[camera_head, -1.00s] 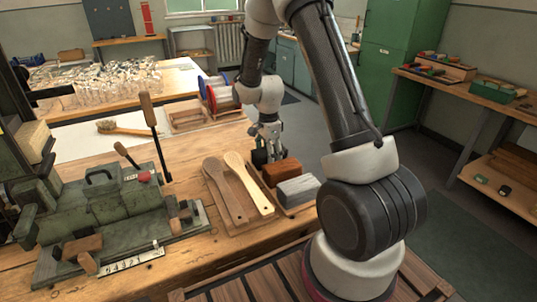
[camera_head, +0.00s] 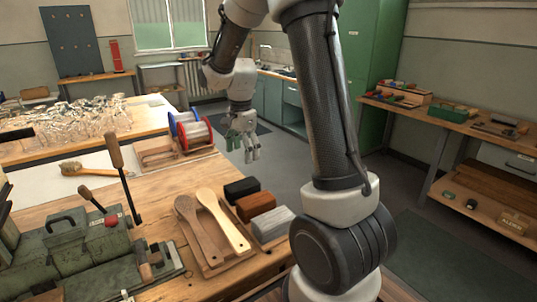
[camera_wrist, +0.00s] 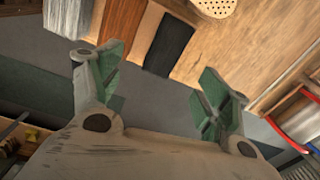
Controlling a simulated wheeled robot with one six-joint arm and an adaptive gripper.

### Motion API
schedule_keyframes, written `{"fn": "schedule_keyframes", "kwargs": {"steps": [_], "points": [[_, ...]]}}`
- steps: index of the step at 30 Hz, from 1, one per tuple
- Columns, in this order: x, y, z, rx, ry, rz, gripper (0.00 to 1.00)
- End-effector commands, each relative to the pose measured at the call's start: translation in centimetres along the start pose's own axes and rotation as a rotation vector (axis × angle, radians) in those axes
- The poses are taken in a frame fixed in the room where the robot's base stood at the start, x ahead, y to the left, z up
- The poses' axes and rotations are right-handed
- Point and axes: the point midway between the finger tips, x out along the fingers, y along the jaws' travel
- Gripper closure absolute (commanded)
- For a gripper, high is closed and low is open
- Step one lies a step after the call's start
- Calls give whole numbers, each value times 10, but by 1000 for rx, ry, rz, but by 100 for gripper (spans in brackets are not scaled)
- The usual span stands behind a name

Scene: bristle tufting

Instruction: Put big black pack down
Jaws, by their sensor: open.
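The big black pack (camera_head: 241,188) lies on a flat wooden board at the bench's right edge, at the far end of a row. My gripper (camera_head: 243,152) is open and empty, past the bench edge and apart from the pack. In the wrist view the black pack (camera_wrist: 169,45) shows above the gap between the spread green-padded fingers (camera_wrist: 158,88), with nothing between them.
Two wooden paddle-shaped pieces (camera_head: 222,222) lie left of the blocks. A wooden tray (camera_head: 158,156) and wire spools (camera_head: 194,134) stand at the bench's far end. A green machine (camera_head: 85,255) takes up the left. Open floor lies right of the bench.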

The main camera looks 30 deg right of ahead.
Motion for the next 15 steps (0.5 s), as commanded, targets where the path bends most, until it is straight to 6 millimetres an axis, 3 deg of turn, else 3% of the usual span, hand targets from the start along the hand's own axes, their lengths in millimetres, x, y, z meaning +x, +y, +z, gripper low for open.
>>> {"fn": "schedule_keyframes", "kwargs": {"steps": [3,6,10,15], "points": [[-55,40,7,-237,19,-68,23],[-93,84,14,-482,50,-119,23],[-126,145,24,-798,110,-177,23],[-140,212,35,-1147,201,-224,23]]}}
